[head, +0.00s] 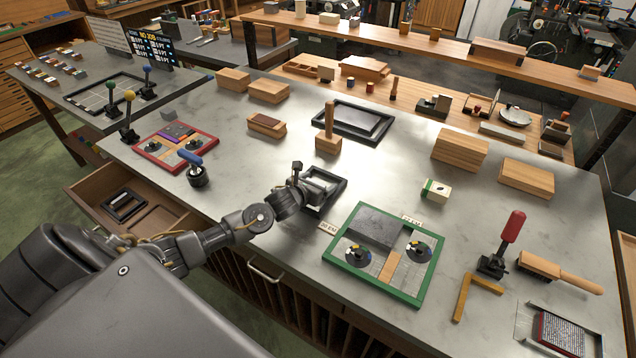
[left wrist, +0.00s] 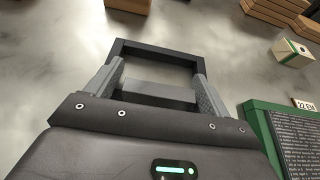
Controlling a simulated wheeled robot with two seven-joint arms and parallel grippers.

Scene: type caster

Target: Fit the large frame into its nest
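A black rectangular frame (head: 335,187) lies at my left gripper (head: 304,183), near the table's front edge. In the left wrist view the frame (left wrist: 157,52) stretches ahead of my gripper (left wrist: 158,72). The two fingers are wide apart, at the frame's two sides, with a grey bar (left wrist: 158,91) between them. I cannot tell whether they press on it. A bigger black rectangular piece (head: 353,122) with a raised rim lies farther back on the table. A small black frame (head: 113,212) lies in the open drawer (head: 92,181). My right gripper is not in view.
A green-rimmed board (head: 420,287) lies right of my gripper, and a red-rimmed board (head: 148,158) lies left. A blue-handled tool (head: 197,177), wooden blocks (head: 460,149), a small white-and-green box (head: 436,191) and a red-handled clamp (head: 514,228) stand about. The table's middle is mostly clear.

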